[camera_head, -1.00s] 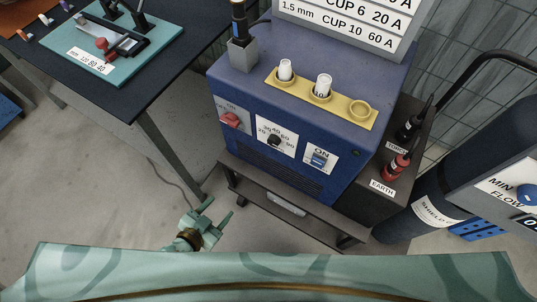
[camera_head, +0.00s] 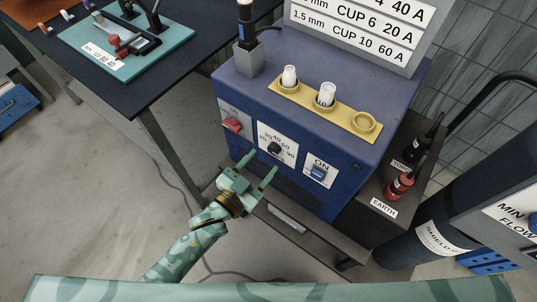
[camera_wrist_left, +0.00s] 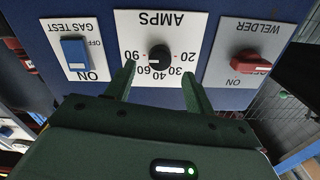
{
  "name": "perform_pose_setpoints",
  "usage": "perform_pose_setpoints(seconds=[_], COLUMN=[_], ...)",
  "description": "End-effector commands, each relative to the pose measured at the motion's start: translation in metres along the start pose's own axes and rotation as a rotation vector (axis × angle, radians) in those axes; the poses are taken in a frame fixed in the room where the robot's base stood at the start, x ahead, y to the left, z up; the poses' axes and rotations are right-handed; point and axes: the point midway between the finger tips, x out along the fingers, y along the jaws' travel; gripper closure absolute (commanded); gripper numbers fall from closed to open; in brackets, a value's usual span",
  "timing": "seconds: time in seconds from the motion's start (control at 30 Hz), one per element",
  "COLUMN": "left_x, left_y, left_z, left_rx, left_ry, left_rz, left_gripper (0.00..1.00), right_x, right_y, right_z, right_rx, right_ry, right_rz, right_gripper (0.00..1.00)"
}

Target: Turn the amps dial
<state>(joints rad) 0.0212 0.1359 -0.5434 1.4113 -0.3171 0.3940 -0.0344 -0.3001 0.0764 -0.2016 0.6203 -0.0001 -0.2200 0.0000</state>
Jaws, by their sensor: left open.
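The amps dial (camera_head: 275,149) is a black knob on a white scale plate on the front of the blue welder (camera_head: 235,105). In the left wrist view the amps dial (camera_wrist_left: 160,57) sits upside down under the word AMPS, between numbers from 20 to 90. My left gripper (camera_head: 261,169) is open, just below and in front of the dial. In the left wrist view its two fingers (camera_wrist_left: 160,80) point at the plate, one on each side below the knob, apart from it. My right gripper is not in view.
The red welder switch (camera_head: 232,125) is left of the dial; the blue gas test switch (camera_head: 318,173) is right of it. A yellow holder (camera_head: 335,113) with two white cups is on top. A dark table (camera_head: 150,88) stands left.

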Motion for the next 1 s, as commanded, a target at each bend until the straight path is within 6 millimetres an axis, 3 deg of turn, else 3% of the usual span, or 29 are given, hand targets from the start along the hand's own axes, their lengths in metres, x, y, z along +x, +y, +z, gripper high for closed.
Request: perform_pose_setpoints(seconds=[0.1, 0.23, 0.57, 0.6, 0.77, 1.0], left_x=[0.022, 0.035, 0.041, 0.041, 0.04, 0.04], left_y=[0.001, 0.001, 0.0, 0.0, 0.0, 0.0], left_z=[0.002, 0.001, 0.0, 0.0, 0.0, 0.0], left_rx=[-0.002, -0.001, 0.0, 0.0, 0.0, -0.01], left_ry=[0.0, -0.001, -0.001, -0.001, -0.001, -0.001], left_rz=[0.001, 0.001, 0.0, 0.0, 0.0, 0.001], left_gripper=[0.46, 0.46, 0.46, 0.49, 0.91, 0.91], right_x=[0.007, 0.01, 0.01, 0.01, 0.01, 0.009], right_y=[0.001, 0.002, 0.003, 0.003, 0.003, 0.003], right_z=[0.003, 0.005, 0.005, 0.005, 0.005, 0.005], right_rx=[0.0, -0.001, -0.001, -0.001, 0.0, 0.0], right_ry=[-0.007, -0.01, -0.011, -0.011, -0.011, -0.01], right_rz=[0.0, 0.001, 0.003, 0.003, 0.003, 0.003], right_gripper=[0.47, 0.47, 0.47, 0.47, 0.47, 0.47])
